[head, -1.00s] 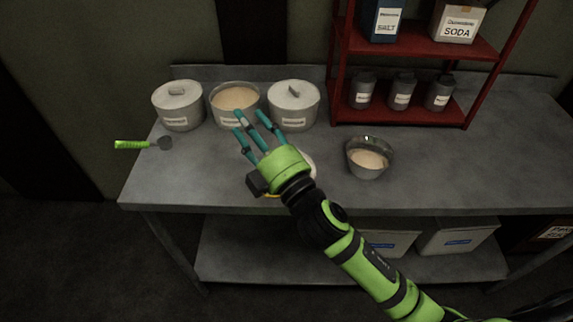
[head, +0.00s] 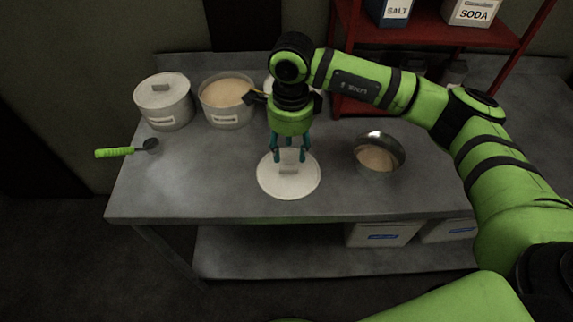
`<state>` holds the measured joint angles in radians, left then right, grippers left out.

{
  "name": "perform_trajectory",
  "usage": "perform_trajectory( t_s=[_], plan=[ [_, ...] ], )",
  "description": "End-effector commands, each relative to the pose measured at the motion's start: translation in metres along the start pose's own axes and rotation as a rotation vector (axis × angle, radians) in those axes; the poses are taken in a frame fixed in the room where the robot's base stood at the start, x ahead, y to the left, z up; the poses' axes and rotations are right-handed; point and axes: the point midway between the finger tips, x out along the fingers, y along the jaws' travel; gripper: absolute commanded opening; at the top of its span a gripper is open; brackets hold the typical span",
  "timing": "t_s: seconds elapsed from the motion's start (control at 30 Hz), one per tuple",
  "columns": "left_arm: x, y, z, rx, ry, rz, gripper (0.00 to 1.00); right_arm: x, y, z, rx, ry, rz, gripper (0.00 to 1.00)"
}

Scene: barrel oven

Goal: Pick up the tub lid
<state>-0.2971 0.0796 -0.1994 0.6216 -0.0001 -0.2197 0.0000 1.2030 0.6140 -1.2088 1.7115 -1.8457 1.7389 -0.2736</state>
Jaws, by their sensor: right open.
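The tub lid (head: 270,187) is a round, pale disc with a small block handle on top, lying flat near the front edge of the grey table (head: 190,185). My right gripper (head: 289,156) points down over the lid with its teal fingers apart around the handle area. The fingertips are at or just above the handle; I cannot tell whether they touch it. The open tub (head: 228,112) with pale powder stands behind to the left. My left gripper is not in view.
A lidded tub (head: 165,106) stands at the back left, with another mostly hidden behind my right arm. A green-handled scoop (head: 118,152) lies at the left edge. A metal bowl of powder (head: 378,154) is right of the lid. A red shelf (head: 440,35) stands behind.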

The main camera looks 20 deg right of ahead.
Motion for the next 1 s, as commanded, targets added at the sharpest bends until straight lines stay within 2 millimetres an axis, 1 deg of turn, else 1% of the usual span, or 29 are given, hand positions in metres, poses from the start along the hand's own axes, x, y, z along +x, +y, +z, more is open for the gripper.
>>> perform_trajectory(
  t_s=[0.07,0.27,0.4,0.5,0.6,0.8,0.83,0.87,0.9,0.93,0.97,1.0],
  plan=[
    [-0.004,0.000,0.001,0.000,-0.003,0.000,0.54,0.005,-0.002,-0.004,0.003,0.019,-0.003,0.48],
    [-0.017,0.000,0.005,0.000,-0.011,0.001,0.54,0.025,-0.001,-0.002,0.002,0.016,0.001,0.48],
    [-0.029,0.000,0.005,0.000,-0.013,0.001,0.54,0.047,-0.001,0.000,0.002,0.015,0.002,0.48],
    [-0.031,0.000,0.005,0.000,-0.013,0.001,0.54,0.061,-0.002,0.000,0.002,0.014,0.001,0.48],
    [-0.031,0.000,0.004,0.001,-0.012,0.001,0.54,0.068,-0.002,0.000,0.001,0.011,-0.002,0.48],
    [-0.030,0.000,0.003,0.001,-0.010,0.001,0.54,0.069,-0.003,0.001,0.001,0.011,-0.003,0.48],
    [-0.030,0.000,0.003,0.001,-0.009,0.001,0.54,0.069,-0.003,0.001,0.001,0.011,-0.003,0.44],
    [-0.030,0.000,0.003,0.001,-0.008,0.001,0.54,0.069,-0.003,0.001,0.001,0.011,-0.003,0.32],
    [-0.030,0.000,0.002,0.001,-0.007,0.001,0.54,0.069,-0.003,0.001,0.001,0.011,-0.002,0.16],
    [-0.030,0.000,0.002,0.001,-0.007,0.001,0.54,0.069,-0.003,0.001,0.001,0.011,-0.002,0.04],
    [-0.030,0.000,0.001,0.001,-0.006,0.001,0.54,0.069,-0.003,0.001,0.001,0.010,-0.002,0.00],
    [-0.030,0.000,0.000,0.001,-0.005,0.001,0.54,0.069,-0.003,0.001,0.001,0.011,-0.002,0.00]
  ],
)
